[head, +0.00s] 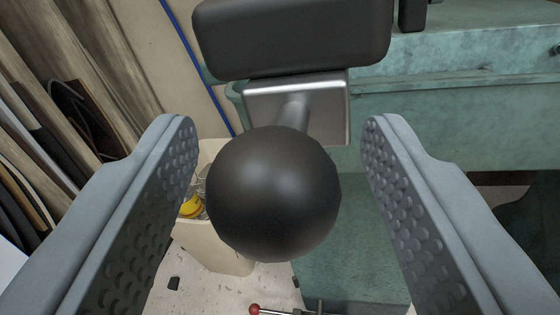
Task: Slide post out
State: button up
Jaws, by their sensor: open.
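A round black ball knob (273,194) sits in the middle of the head view, on the near end of a short metal rod (297,112). The rod comes out of a square metal plate (334,108) under a black padded block (292,36). My gripper (278,135) is open, with one finger left of the knob and the other right of it. A gap shows on each side, so neither finger appears to touch the knob. Which part is the post is not clear; the rod with the knob is the likeliest.
The green machine body (455,120) stands behind and to the right. A beige bin (215,235) with a yellow item (191,207) is below left. A small red-tipped lever (254,309) is at the bottom. Boards and dark sheets (75,115) lean at the left.

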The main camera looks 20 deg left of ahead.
jog(key=s+d, duration=0.1)
jog(key=s, duration=1)
jog(key=shift+d, duration=0.4)
jog(key=s+d+r, duration=0.3)
jog(key=d+r, duration=0.3)
jog(key=r, duration=0.4)
jog(key=s+d+r, duration=0.3)
jog(key=d+r, duration=0.3)
jog(key=r, duration=0.4)
jog(key=s+d+r+h, duration=0.1)
jog(key=s+d+r, duration=0.4)
jog(key=s, duration=0.4)
jog(key=s+d+r+h, duration=0.1)
jog(key=s+d+r, duration=0.5)
jog(key=s, duration=0.4)
jog(key=shift+r+h, duration=0.4)
jog(key=shift+r, duration=0.3)
